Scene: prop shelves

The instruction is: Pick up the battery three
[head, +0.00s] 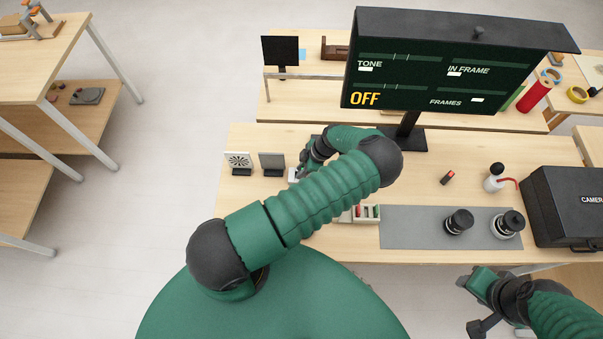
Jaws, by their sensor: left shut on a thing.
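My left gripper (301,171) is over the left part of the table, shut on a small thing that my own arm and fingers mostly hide. I cannot tell whether that thing is a battery. A pale item (292,176) shows right at the fingertips. A small tray (379,219) holds red and green battery-like cylinders and is partly covered by my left arm. A loose red and black cylinder (447,178) lies on the table to the right. No number can be read on any of them. My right gripper (468,305) is open and empty, low at the front right.
A grey mat (400,240) carries two black lenses (459,221). A black camera case (575,210) stands right, near a white bottle (494,178). A dark display board (440,75) rises behind. Two small panels (272,162) stand at left.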

